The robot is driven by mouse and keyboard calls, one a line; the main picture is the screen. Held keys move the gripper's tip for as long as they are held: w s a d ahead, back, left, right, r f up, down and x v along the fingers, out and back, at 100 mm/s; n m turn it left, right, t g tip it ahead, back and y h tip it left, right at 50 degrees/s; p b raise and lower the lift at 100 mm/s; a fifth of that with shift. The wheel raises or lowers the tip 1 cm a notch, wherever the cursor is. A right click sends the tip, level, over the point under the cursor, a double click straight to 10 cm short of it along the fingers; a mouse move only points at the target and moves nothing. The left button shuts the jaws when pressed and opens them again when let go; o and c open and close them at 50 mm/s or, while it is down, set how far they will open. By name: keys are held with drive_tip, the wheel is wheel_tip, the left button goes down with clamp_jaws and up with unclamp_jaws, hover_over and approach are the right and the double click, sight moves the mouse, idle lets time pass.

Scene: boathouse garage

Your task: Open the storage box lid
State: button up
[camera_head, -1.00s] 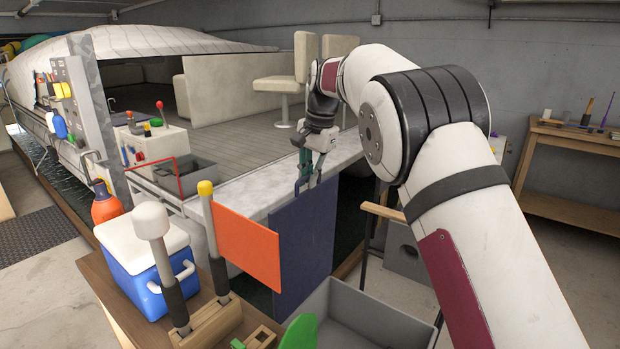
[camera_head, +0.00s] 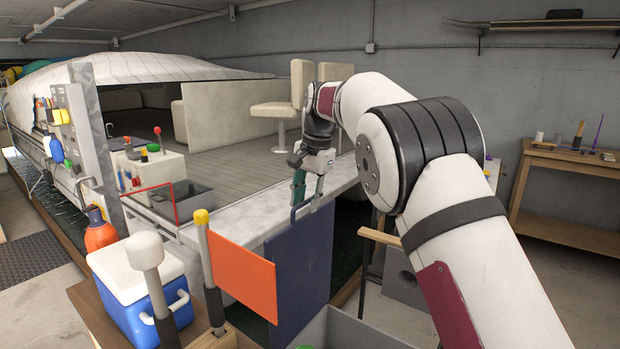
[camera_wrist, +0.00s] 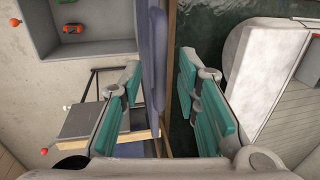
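A grey open-topped box (camera_head: 365,333) sits at the bottom of the head view, mostly cut off. A dark blue flat panel (camera_head: 300,275), which looks like its lid, stands upright along the box's far edge. The wrist view shows the panel (camera_wrist: 156,50) nearly edge-on beside the grey box (camera_wrist: 85,50), which holds small red items. My gripper (camera_head: 306,200) is at the panel's top edge, pointing down. In the wrist view my gripper (camera_wrist: 160,75) has its teal fingers apart, one on each side of the panel. Whether either finger touches it is unclear.
An orange panel (camera_head: 242,278) stands left of the blue one, by a yellow-topped lever (camera_head: 208,260). A blue cooler (camera_head: 140,290) is further left. The boat deck edge (camera_head: 240,215) lies close behind my gripper. A wooden bench (camera_head: 570,165) is at right.

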wheel_tip(320, 180, up, 10)
drive_tip(key=s+d, duration=0.1)
drive_tip(key=shift+s+d+r, duration=0.15)
drive_tip(key=shift+d+r, duration=0.05)
drive_tip(key=shift+d, duration=0.15)
drive_tip(key=s+d+r+n+t+p, duration=0.1)
drive_tip(key=s+d+r, duration=0.3)
drive_tip(key=s+d, duration=0.45)
drive_tip(key=s+d+r+n+t+p, duration=0.15)
drive_tip(key=s+d+r, duration=0.3)
drive_tip(key=s, duration=0.75)
drive_tip(key=s+d+f+n, duration=0.1)
drive_tip(key=s+f, duration=0.4)
drive_tip(key=s, duration=0.3)
drive_tip(key=s+d+f+n+h, duration=0.1)
drive_tip(key=s+d+f+n, duration=0.1)
drive_tip(key=s+f, duration=0.3)
drive_tip(key=s+d+f+n, duration=0.1)
drive_tip(key=s+f, duration=0.5)
drive_tip(key=s, duration=0.6)
drive_tip(key=shift+s+d+n+h, duration=0.3)
drive_tip(key=shift+d+n+h, duration=0.1)
drive_tip(key=shift+d, duration=0.2)
